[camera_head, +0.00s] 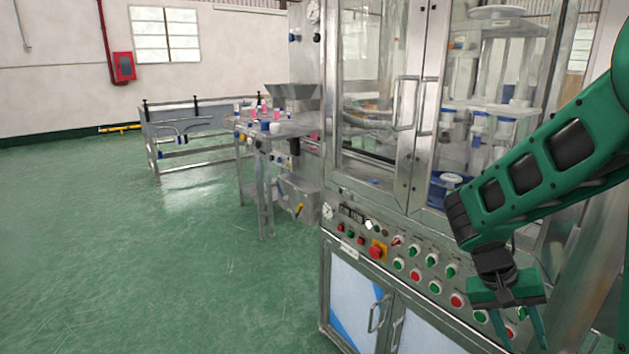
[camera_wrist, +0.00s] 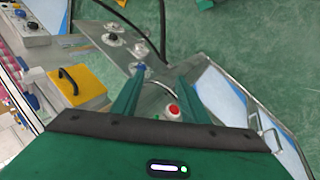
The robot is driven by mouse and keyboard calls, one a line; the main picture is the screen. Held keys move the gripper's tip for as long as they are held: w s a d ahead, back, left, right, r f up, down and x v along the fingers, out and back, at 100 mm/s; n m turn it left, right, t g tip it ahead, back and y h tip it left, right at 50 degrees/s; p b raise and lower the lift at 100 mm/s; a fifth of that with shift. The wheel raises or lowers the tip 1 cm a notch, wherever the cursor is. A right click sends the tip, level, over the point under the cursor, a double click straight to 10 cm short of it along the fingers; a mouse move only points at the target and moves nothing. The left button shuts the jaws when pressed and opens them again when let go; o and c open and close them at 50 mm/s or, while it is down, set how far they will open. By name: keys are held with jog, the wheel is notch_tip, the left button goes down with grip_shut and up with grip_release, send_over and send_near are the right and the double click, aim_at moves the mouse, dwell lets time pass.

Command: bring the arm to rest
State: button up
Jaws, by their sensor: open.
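My green arm reaches in from the right in the head view, in front of the steel crimping machine (camera_head: 420,130). My gripper (camera_head: 522,345) hangs at its end with the fingers pointing down, in front of the right part of the button panel (camera_head: 385,240). The fingertips run to the bottom edge of the head view. In the wrist view my gripper (camera_wrist: 158,78) shows two green fingers spread apart with nothing between them. A red button (camera_wrist: 173,109) shows beyond the fingers. My gripper appears empty; whether it touches the panel I cannot tell.
The machine has glass doors with handles (camera_head: 405,103) and lower cabinet doors (camera_head: 360,300). A side table with small items (camera_head: 270,130) and a conveyor frame (camera_head: 185,130) stand further back. The green floor (camera_head: 150,270) at the left is clear. A yellow box (camera_wrist: 78,85) shows in the wrist view.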

jog(key=s+r+t+y, duration=0.1)
jog(key=s+r+y, duration=0.2)
jog(key=s, duration=0.5)
jog(key=s+r+t+y, duration=0.1)
jog(key=s+r+y, duration=0.1)
jog(key=s, duration=0.6)
jog(key=shift+a+r+m+y, duration=0.3)
jog(key=shift+a+r+y, duration=0.1)
jog(key=shift+r, duration=0.45)
jog(key=shift+s, duration=0.1)
jog(key=shift+w+f, duration=0.25)
jog(key=shift+w, duration=0.4)
